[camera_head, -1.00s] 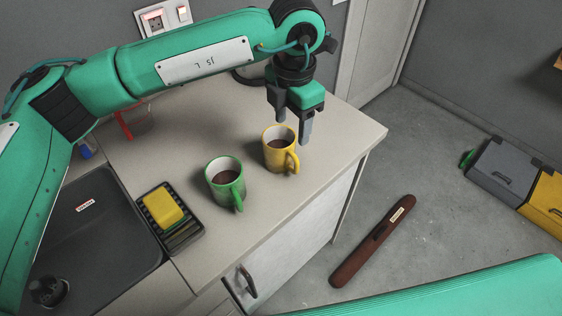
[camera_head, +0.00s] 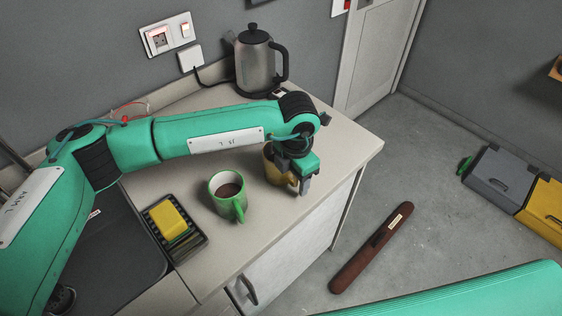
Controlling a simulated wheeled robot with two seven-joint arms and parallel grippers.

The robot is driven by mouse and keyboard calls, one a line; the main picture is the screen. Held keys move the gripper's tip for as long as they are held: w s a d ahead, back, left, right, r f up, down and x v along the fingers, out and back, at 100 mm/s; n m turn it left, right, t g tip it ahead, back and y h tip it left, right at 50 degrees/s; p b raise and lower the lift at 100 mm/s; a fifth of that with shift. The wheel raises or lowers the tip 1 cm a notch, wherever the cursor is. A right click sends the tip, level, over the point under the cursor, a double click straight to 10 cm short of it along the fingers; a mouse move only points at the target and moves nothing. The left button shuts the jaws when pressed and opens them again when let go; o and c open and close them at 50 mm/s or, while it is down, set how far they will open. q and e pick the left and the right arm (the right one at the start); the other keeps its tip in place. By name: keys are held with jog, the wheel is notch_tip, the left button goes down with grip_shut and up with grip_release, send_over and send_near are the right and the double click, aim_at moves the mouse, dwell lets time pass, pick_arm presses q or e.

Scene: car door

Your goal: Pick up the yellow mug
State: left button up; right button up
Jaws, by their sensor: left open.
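The yellow mug (camera_head: 271,172) stands on the countertop near its front right part. My left gripper (camera_head: 303,187) is over the mug from above and hides its rim and most of its handle side. The gripper is open, with a finger showing at the mug's right side; the other finger is hidden. I cannot tell whether the fingers touch the mug. My right gripper is not in view; only a green part of mine shows at the bottom right.
A green mug (camera_head: 227,195) with dark drink stands just left of the yellow mug. A kettle (camera_head: 257,62) stands behind my arm. A yellow sponge (camera_head: 168,219) lies in a black holder by the sink. The countertop (camera_head: 342,150) is clear at the right.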

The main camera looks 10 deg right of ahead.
pick_arm(q)
jog(key=shift+a+f, duration=0.1)
jog(key=shift+f, duration=0.45)
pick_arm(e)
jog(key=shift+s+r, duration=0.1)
pick_arm(q)
jog(key=shift+c, duration=0.2)
jog(key=shift+r, duration=0.1)
grip_shut()
